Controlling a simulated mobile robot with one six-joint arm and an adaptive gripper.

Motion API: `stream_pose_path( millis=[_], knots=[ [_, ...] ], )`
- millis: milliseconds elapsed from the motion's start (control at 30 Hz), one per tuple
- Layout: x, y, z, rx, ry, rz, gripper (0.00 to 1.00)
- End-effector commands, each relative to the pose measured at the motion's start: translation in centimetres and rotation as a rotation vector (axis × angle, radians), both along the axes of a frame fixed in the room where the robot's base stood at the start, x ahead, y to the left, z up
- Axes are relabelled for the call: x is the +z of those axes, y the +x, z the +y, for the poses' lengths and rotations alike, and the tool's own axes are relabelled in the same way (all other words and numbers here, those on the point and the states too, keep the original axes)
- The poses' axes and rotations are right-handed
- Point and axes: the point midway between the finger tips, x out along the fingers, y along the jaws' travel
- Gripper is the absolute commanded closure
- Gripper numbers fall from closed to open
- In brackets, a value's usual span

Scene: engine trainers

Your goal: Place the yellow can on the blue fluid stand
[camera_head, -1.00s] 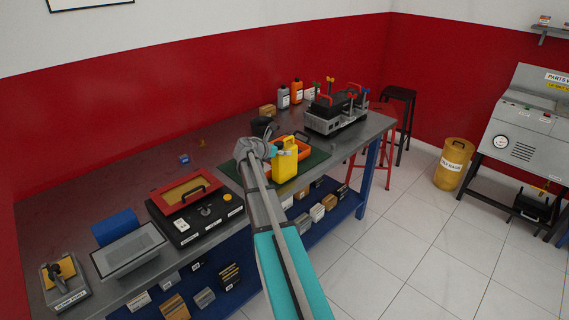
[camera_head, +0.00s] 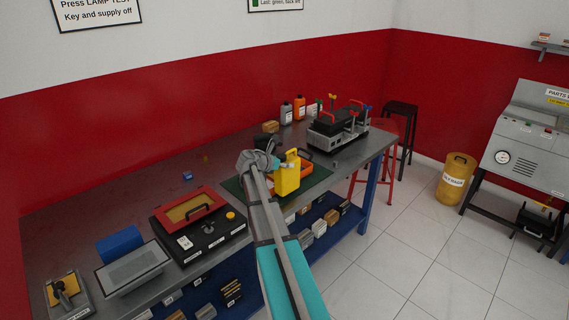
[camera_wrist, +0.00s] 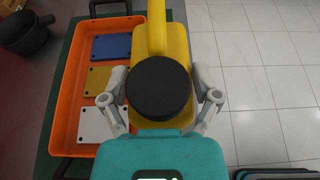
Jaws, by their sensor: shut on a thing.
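The yellow can (camera_head: 287,178) is upright in my gripper (camera_head: 272,164), beside the orange tray (camera_head: 308,164) at the front of the bench. In the wrist view the yellow can (camera_wrist: 178,55) lies between the two fingers of my gripper (camera_wrist: 162,88). Its round black cap (camera_wrist: 159,88) faces the camera and covers part of it. A blue plate (camera_wrist: 112,48) lies in the orange tray (camera_wrist: 66,100), left of the can. I cannot tell whether that plate is the blue fluid stand. Whether the can's base touches anything is hidden.
Yellow and white plates share the tray, which lies on a green mat (camera_head: 233,186). A grey engine unit (camera_head: 338,130) and bottles (camera_head: 299,107) stand behind. A black case with a red-framed panel (camera_head: 198,222) is left. Tiled floor lies right of the bench.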

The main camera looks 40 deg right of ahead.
Motion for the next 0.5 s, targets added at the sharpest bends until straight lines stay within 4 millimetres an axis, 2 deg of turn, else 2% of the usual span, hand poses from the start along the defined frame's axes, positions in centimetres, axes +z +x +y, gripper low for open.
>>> stream_pose_path(
  millis=[33, 500],
  knots=[
    [1.0, 0.0, 0.0, 0.000, -0.003, 0.001, 0.81],
    [5.7, -3.5, 2.2, 0.001, -0.003, 0.002, 0.81]
  ],
)
